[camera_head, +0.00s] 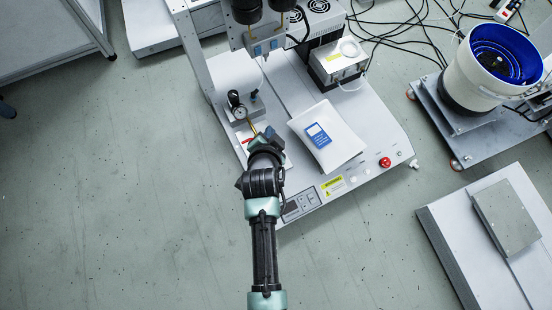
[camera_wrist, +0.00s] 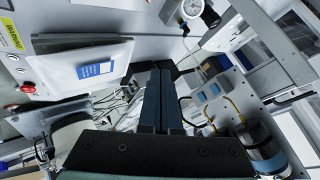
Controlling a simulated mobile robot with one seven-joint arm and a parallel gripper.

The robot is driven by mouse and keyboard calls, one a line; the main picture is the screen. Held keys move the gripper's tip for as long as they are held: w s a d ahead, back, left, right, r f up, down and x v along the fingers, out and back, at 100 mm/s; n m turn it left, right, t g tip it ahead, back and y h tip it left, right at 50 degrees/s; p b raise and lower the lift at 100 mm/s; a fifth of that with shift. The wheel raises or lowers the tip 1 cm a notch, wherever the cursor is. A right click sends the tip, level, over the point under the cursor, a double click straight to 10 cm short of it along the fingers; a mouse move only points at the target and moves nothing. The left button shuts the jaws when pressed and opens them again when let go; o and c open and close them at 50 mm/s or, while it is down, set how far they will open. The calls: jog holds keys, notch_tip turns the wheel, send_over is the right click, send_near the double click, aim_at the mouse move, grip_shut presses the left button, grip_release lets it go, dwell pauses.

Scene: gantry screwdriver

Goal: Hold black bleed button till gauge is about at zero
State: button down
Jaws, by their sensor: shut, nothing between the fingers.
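A small round gauge (camera_head: 241,112) with a white face sits on a grey block at the left of the gantry machine's base. It also shows at the top of the wrist view (camera_wrist: 193,8); I cannot read its needle. A black knob-like part (camera_head: 233,98) stands just behind it. I cannot tell whether this is the bleed button, and no other black button is clear. My gripper (camera_head: 266,134) is just in front and to the right of the gauge, apart from it in the picture. In the wrist view its dark fingers (camera_wrist: 162,68) are together and empty.
A white tray (camera_head: 347,148) with a blue-and-white card (camera_head: 318,135) lies to the right of my gripper. The screwdriver head (camera_head: 264,46) hangs behind. A red button (camera_head: 385,162) is on the front panel. A blue-lined bowl feeder (camera_head: 492,65) stands far right.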

jog(key=shift+g, duration=0.3)
jog(key=f, duration=0.1)
jog(key=s+f, duration=0.1)
jog(key=f, duration=0.1)
jog(key=s+f+b, duration=0.1)
jog(key=shift+s+f, duration=0.15)
jog(key=shift+f, duration=0.2)
notch_tip(320, 180, down, 8)
jog(key=b, duration=0.7)
jog(key=shift+f+b, duration=0.1)
jog(key=shift+b, duration=0.25)
jog(key=shift+f, duration=0.3)
dwell(0.8)
jog(key=shift+f+b, duration=0.4)
jog(key=shift+b, duration=0.05)
jog(key=shift+f+b, duration=0.3)
jog(key=shift+f, duration=0.2)
dwell(1.9)
jog(key=shift+r+p, duration=0.9)
